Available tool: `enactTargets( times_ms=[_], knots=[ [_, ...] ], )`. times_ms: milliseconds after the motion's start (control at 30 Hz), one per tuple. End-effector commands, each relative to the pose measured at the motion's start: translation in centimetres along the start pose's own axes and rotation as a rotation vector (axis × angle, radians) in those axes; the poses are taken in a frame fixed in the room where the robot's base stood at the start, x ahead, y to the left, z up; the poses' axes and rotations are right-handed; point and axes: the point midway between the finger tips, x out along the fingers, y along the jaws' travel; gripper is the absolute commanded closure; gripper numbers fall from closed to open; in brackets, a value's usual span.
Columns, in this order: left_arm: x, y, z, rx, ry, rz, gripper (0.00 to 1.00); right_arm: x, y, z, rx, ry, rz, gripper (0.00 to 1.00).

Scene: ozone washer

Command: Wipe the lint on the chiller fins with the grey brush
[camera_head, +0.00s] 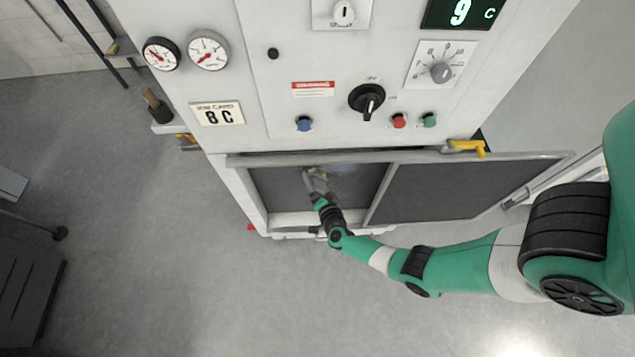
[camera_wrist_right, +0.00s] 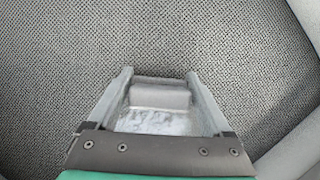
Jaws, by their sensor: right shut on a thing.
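The chiller fins (camera_head: 275,190) are a dark grey mesh panel in the lower front of the machine. They fill most of the right wrist view (camera_wrist_right: 235,50). My right gripper (camera_head: 316,177) is in front of the left part of the fins. It is shut on a grey block (camera_wrist_right: 160,96), which I take to be the grey brush, held between its two fingers near the mesh. I cannot tell whether it touches the fins. A whitish streaky patch shows between the fingers just below the block; I cannot tell whether it is lint. My left gripper is not in view.
An open framed door panel (camera_head: 465,190) stands right of the fins, behind my right arm. A yellow latch (camera_head: 467,146) sits above it. Gauges, knobs and buttons are on the upper machine front. A brown-handled thing (camera_head: 154,103) stands on a left side shelf.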

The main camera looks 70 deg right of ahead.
Motion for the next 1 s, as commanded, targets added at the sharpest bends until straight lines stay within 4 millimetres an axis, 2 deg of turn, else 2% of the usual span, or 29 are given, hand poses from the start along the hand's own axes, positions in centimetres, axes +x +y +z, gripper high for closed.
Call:
enactTargets(
  times_ms=[100,267,633,1000],
  knots=[
    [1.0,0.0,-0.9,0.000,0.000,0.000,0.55,-0.4,-1.1,-0.8,0.000,0.003,-0.002,0.60],
    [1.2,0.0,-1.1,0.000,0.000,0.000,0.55,-0.5,-1.2,-0.9,0.000,0.003,-0.002,0.60],
    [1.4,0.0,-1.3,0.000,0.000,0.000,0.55,-1.3,0.9,-2.9,0.001,0.005,0.002,0.60],
    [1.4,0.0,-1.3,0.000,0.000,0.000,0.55,-1.7,1.9,-3.8,0.000,0.004,0.001,0.60]
  ],
)
